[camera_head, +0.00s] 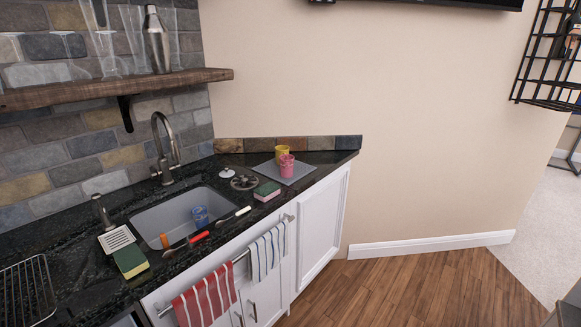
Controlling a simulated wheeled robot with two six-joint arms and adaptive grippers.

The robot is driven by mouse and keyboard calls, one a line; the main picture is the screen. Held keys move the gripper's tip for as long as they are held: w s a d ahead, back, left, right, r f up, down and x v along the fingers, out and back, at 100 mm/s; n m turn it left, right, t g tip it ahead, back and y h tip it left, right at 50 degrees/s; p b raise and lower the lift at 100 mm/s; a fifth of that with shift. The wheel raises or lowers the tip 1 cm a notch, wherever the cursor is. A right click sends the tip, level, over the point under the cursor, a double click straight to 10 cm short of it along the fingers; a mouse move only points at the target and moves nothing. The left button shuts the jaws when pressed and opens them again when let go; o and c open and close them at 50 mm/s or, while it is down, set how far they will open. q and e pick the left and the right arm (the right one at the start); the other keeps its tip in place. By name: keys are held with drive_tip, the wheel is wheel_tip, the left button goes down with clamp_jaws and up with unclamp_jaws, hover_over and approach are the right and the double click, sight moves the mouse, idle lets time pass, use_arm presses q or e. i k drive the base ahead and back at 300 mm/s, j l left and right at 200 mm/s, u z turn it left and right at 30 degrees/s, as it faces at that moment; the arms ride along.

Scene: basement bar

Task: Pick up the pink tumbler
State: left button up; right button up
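The pink tumbler (287,166) stands upright on a grey mat (299,176) at the right end of the dark counter. A yellow tumbler (282,152) stands just behind it and is partly hidden by it. Neither of my grippers shows in the head view.
Around the sink (170,216) are a faucet (165,150), a green-and-pink sponge (266,191), another sponge (131,260), red-handled (198,238) and white-handled (240,212) utensils. Striped towels (206,299) hang in front. A shelf (120,88) is above. The wooden floor (430,285) is clear.

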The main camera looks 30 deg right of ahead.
sight(286, 162)
drive_tip(key=i+l, duration=0.15)
drive_tip(key=l, duration=0.25)
drive_tip(key=i+l+u, duration=0.1)
drive_tip(key=l, duration=0.3)
drive_tip(key=i+l, duration=0.15)
drive_tip(key=l, duration=0.3)
drive_tip(key=i+l, duration=0.35)
drive_tip(key=l, duration=0.15)
